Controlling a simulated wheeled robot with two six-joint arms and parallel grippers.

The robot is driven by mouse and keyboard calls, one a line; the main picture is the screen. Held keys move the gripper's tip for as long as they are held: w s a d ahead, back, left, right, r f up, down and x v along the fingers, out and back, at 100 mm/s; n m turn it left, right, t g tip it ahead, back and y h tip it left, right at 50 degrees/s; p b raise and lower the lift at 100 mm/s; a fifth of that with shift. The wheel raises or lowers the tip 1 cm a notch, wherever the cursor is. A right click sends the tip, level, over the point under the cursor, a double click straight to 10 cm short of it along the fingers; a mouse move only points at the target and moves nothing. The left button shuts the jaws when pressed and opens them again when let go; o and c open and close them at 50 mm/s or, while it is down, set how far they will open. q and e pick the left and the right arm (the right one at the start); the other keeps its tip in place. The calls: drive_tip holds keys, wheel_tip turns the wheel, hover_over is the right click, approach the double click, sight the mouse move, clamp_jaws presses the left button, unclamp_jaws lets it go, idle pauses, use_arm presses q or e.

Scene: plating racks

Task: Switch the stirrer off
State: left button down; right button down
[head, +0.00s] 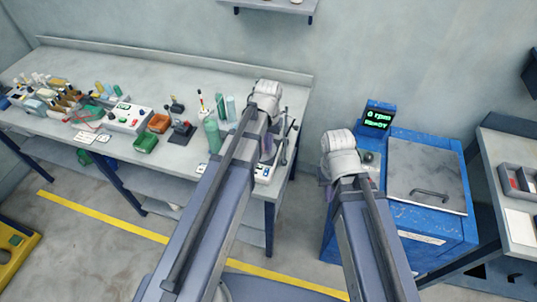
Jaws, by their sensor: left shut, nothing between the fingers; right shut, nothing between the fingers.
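The stirrer (264,173) looks to be the small white unit with a dark panel at the right end of the grey bench. My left arm covers most of it, and its switch cannot be made out. A thin stand rod (284,150) rises beside it. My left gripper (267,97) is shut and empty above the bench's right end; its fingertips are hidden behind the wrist. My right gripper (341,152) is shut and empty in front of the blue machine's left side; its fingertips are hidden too.
The bench (62,58) carries a white box with displays (130,117), a green tray (145,143), an orange tray (159,123) and green cylinders (212,134). The blue machine (436,222) has a green-lit display (377,119). A gap separates bench and machine.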

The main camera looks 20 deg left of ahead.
sight(267, 170)
use_arm(q)
drive_tip(key=shift+w+a+r, duration=0.25)
drive_tip(key=shift+w+a, duration=0.15)
drive_tip(key=shift+w, duration=0.05)
drive_tip(key=shift+f, duration=0.2)
wheel_tip(267, 170, down, 14)
drive_tip(key=b, duration=1.4)
drive_tip(key=shift+r, duration=0.15)
